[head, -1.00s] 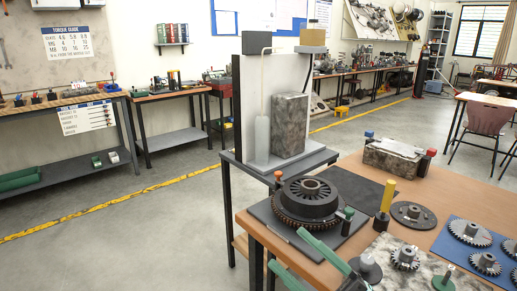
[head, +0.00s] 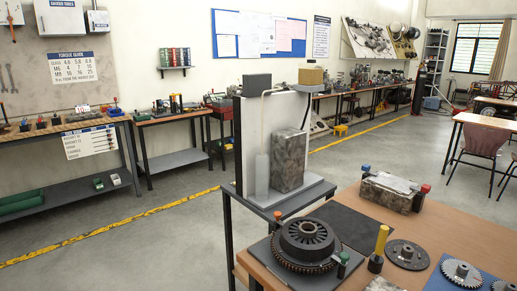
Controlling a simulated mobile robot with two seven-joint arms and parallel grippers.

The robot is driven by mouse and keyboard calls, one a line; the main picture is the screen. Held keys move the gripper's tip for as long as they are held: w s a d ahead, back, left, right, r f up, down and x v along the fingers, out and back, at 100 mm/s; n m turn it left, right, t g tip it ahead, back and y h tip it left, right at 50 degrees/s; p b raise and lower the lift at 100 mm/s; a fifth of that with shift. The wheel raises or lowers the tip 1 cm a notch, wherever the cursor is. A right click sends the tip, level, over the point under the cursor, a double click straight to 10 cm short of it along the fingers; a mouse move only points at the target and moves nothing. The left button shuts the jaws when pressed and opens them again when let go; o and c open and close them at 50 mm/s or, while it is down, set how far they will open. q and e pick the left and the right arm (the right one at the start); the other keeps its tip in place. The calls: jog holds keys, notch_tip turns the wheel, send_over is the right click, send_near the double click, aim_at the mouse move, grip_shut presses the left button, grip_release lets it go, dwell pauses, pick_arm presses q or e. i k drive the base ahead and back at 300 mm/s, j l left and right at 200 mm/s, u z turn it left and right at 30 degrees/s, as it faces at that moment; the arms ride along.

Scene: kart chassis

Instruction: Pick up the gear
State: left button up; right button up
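Several gear-like parts are on the wooden table at the lower right, and I cannot tell which one is the task's gear. A large dark gear assembly (head: 306,242) with a brownish toothed rim lies flat on a dark mat. A dark flat disc with a hub (head: 408,254) lies to its right. A grey toothed gear (head: 461,272) lies on a blue mat (head: 437,280) near the bottom right. Another gear (head: 505,287) is cut off by the bottom edge. Neither of my grippers is in view.
A yellow-topped cylinder (head: 381,241) and a green-capped one (head: 344,260) stand near the large gear. A stand with a grey block (head: 288,161) is behind the table. Open floor lies left.

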aim_at(460, 273)
jog(key=z, duration=1.45)
